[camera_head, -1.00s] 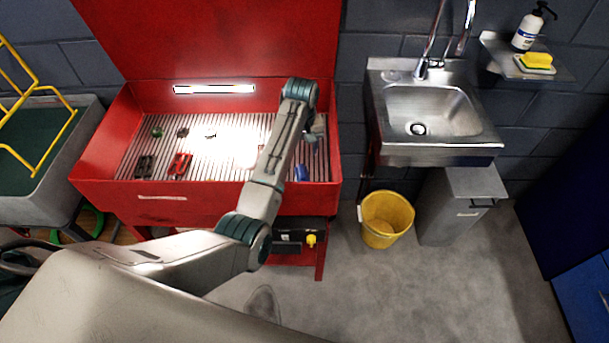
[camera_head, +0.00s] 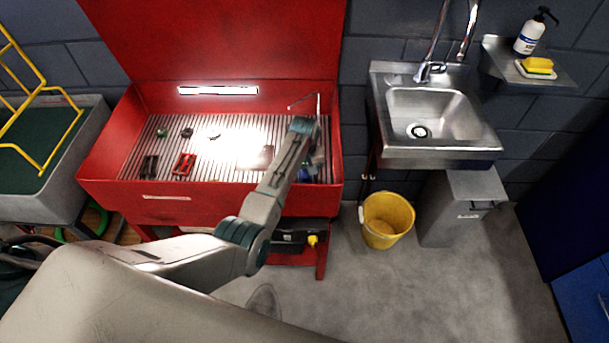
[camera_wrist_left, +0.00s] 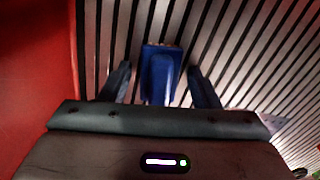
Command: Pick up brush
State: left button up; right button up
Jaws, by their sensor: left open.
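A blue object, which looks like the brush (camera_wrist_left: 158,72), lies on the slatted floor of the red wash tub (camera_head: 165,206). In the head view only a bit of its blue (camera_head: 303,175) shows beside my arm, at the tub's right end. My left gripper (camera_wrist_left: 161,78) is open above it, with one finger on each side of the blue body and a gap on both sides. In the head view the gripper is mostly hidden behind my forearm. Whether the fingers reach down to the brush's height is hard to tell. My right gripper is not in view.
The tub's red side wall (camera_wrist_left: 35,70) is close to the left in the wrist view. A thin metal spout (camera_head: 306,100) rises near my wrist. Red (camera_head: 184,163) and dark (camera_head: 149,166) parts lie at the tub's left.

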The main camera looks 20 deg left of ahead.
aim_at(304, 171)
pick_arm(q)
jog(key=c, duration=1)
jog(key=shift+o, duration=0.2)
jog(key=shift+r, duration=0.1)
notch_tip(304, 171, up, 10)
jog(key=shift+f+b, duration=0.15)
jog(key=shift+b, duration=0.45)
